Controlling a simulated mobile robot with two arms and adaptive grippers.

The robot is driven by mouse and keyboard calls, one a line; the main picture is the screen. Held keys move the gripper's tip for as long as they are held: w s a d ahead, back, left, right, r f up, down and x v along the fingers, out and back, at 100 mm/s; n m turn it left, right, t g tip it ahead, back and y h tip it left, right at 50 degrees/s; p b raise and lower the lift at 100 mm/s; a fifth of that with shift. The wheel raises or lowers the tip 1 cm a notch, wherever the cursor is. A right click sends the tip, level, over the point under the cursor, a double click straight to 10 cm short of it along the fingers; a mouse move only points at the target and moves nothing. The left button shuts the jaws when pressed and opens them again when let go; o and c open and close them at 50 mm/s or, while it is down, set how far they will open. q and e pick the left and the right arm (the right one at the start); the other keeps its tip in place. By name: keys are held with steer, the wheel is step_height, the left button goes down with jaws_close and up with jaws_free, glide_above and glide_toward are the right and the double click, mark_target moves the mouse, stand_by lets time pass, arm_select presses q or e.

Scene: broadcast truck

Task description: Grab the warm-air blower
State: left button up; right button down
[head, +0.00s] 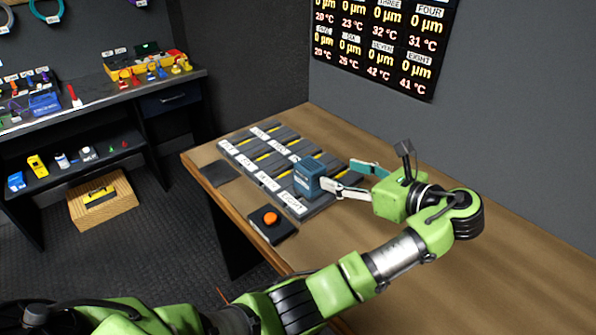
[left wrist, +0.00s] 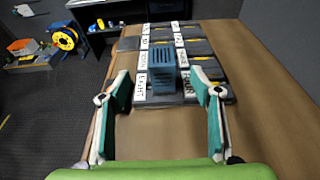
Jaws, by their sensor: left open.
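A small blue box with slots in its face, which looks like the warm-air blower (head: 308,178), stands on the labelled pads near the bench's front edge. In the left wrist view the blower (left wrist: 161,75) is upright on the near pads, between the EIGHT and FOUR labels. My left gripper (head: 350,177) is open, to the right of the blower in the head view. In the left wrist view the two fingers of my left gripper (left wrist: 160,86) are spread wide, one to each side of the blower, and I see no grip on it. My right gripper is not in view.
Two rows of dark labelled pads (head: 252,155) lie on the wooden bench (head: 480,235). An orange button (head: 270,218) on a black base sits near the front edge. A wall display (head: 385,45) hangs behind. The bench's right side is bare.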

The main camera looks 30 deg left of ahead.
mark_target(313, 166)
arm_select(q)
steer(key=x, duration=0.7)
steer(key=shift+w+a+f, duration=0.1)
steer(key=shift+a, duration=0.15)
steer(key=shift+w+a+f, duration=0.1)
steer(key=shift+a+f, duration=0.05)
steer(key=shift+a, duration=0.15)
steer(key=x, duration=0.2)
steer(key=p+x, duration=0.1)
steer(key=x, duration=0.1)
steer(key=shift+w+f, duration=0.1)
steer(key=shift+f, duration=0.2)
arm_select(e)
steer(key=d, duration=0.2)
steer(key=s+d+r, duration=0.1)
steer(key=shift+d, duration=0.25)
arm_select(q)
steer(key=shift+c, duration=1.1)
steer(key=c, duration=1.2)
steer(key=shift+r, duration=0.1)
steer(key=shift+c, duration=1.2)
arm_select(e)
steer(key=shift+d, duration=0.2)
